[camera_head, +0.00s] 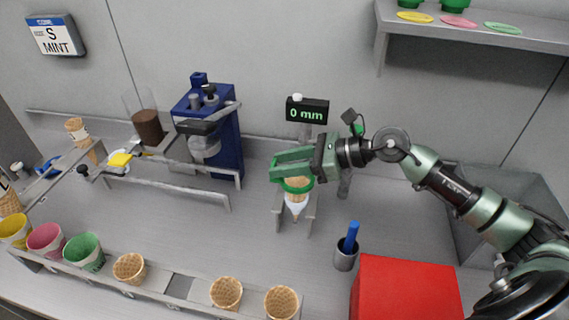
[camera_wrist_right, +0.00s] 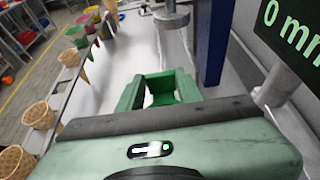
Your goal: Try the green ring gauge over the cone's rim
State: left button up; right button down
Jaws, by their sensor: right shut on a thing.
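The green ring gauge (camera_head: 299,189) is at the upper end of a waffle cone (camera_head: 297,196) with a white lower part, which stands point down in a grey stand (camera_head: 311,207). The ring looks level with the cone's rim; whether it is seated around it or just above I cannot tell. My right gripper (camera_head: 280,167) is shut on the ring and partly covers ring and cone from above. In the right wrist view the green fingers (camera_wrist_right: 160,92) show, but the cone is hidden. My left gripper is not in view.
A display (camera_head: 307,110) reading 0 mm stands behind the cone. A red box (camera_head: 405,289) and a cup with a blue tool (camera_head: 345,255) are at front right. A rack of cones (camera_head: 180,287) runs along the front, and a blue machine (camera_head: 227,140) stands left.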

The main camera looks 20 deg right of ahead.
jog(key=shift+b, duration=0.5)
dwell(1.2)
jog(key=shift+f+b, duration=0.4)
dwell(0.5)
jog(key=shift+r, duration=0.45)
jog(key=shift+b, duration=0.7)
dwell(2.1)
jog(key=shift+f+b, duration=0.35)
jog(key=shift+f, duration=0.1)
jog(key=c, duration=0.9)
grip_release()
jog(key=shift+o, duration=0.2)
jog(key=shift+d, duration=0.1)
